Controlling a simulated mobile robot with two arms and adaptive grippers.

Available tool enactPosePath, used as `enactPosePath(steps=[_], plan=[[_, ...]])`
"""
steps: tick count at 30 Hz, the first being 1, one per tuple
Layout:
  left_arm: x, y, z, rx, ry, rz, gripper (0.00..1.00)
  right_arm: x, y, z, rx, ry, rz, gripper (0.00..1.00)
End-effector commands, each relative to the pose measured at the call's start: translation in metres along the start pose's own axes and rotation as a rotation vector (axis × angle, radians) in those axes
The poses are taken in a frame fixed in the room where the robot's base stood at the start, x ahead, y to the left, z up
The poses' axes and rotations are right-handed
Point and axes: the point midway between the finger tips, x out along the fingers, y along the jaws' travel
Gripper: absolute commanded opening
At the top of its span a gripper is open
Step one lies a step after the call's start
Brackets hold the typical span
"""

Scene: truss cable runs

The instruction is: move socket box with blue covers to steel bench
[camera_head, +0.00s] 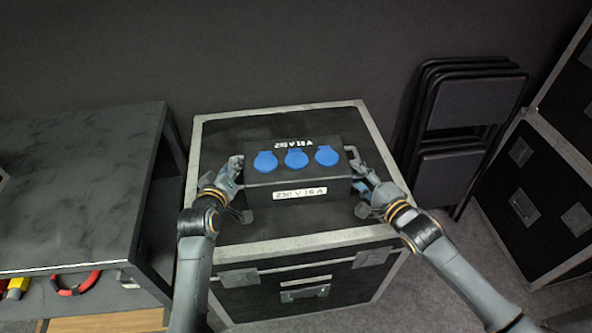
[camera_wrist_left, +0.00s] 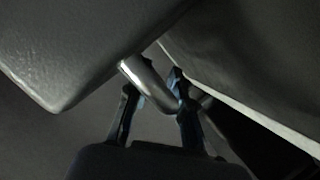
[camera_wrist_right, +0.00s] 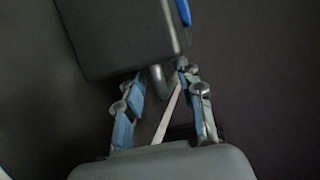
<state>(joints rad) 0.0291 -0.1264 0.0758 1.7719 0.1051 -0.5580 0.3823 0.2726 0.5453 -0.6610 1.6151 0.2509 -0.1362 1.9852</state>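The black socket box (camera_head: 297,172) with three blue covers and "230 V 16 A" labels sits on a flight case (camera_head: 220,235). It has a metal handle at each end. My left gripper (camera_head: 232,180) is at the box's left handle; in the left wrist view the fingers (camera_wrist_left: 155,105) are apart, with the handle (camera_wrist_left: 147,85) between them. My right gripper (camera_head: 367,183) is at the right handle; in the right wrist view its fingers (camera_wrist_right: 162,95) are apart and the handle (camera_wrist_right: 157,80) is between the tips. The dark-topped bench (camera_head: 75,190), apparently the steel bench, stands at the left.
Folded chairs (camera_head: 455,135) lean at the right, beside more flight cases (camera_head: 530,200). A narrow gap separates bench and case.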

Motion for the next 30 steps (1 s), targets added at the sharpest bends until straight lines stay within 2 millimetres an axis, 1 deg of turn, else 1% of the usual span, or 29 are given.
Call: enactPosePath(steps=[2,3,5,6,8,9,20,21,26,30], plan=[[0.0,0.0,0.0,0.0,0.0,0.0,0.22,0.0,0.0,0.0,0.0,0.0,0.0,0.37],[0.0,0.0,0.0,0.0,0.0,0.0,0.2,0.0,0.0,0.0,0.0,0.0,0.0,0.35],[0.0,0.0,0.0,0.0,0.0,0.0,0.08,0.0,0.0,0.0,0.0,0.0,0.0,0.23],[0.0,0.0,0.0,0.0,0.0,0.0,0.0,0.0,0.0,0.0,0.0,0.0,0.0,0.15],[0.0,0.0,0.0,0.0,0.0,0.0,0.0,0.0,0.0,0.0,0.0,0.0,0.0,0.03],[0.0,0.0,0.0,0.0,0.0,0.0,0.0,0.0,0.0,0.0,0.0,0.0,0.0,0.0],[0.0,0.0,0.0,0.0,-0.001,0.0,0.0,-0.001,0.0,0.0,0.0,0.0,0.0,0.0],[-0.001,0.002,-0.003,0.0,0.005,0.003,0.0,0.0,-0.004,0.0,0.0,-0.001,-0.007,0.0],[-0.001,0.003,-0.004,0.0,0.005,0.003,0.0,-0.001,-0.005,0.0,0.0,-0.001,-0.007,0.0],[-0.003,0.006,-0.009,0.0,0.005,0.003,0.0,-0.002,-0.011,0.001,0.0,-0.001,-0.007,0.0]])
